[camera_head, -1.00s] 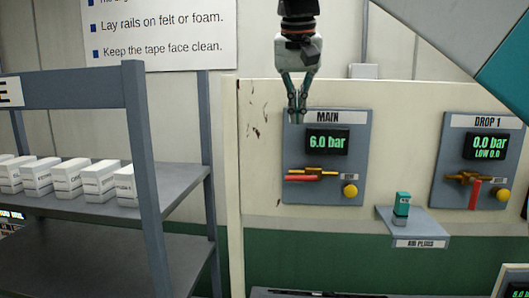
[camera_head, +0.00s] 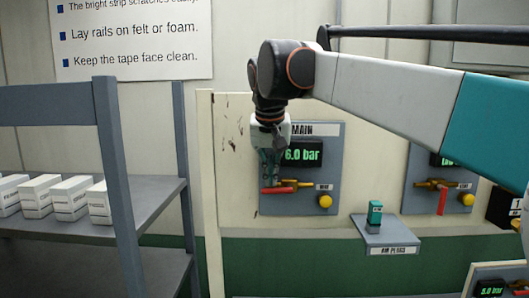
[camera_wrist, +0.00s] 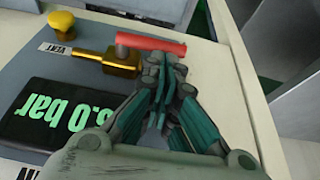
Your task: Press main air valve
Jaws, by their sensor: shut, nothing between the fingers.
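The main air valve has a red handle (camera_head: 277,190) on a brass body (camera_head: 297,184), mounted on the grey MAIN panel (camera_head: 331,150). The handle lies level, in line with the body. The display (camera_head: 305,153) reads 6.0 bar, and a yellow knob (camera_head: 325,201) sits at lower right. My gripper (camera_head: 269,182) is shut and empty, pointing down at the handle. In the wrist view its fingertips (camera_wrist: 163,58) are right by the red handle (camera_wrist: 150,42); I cannot tell whether they touch. The brass body (camera_wrist: 121,60) lies beside them.
The DROP 1 panel at right has a red handle (camera_head: 442,202) hanging down. A small shelf (camera_head: 386,236) holds a teal plug (camera_head: 374,213). At left, a grey rack (camera_head: 117,150) holds white boxes (camera_head: 70,196). My arm crosses the upper right.

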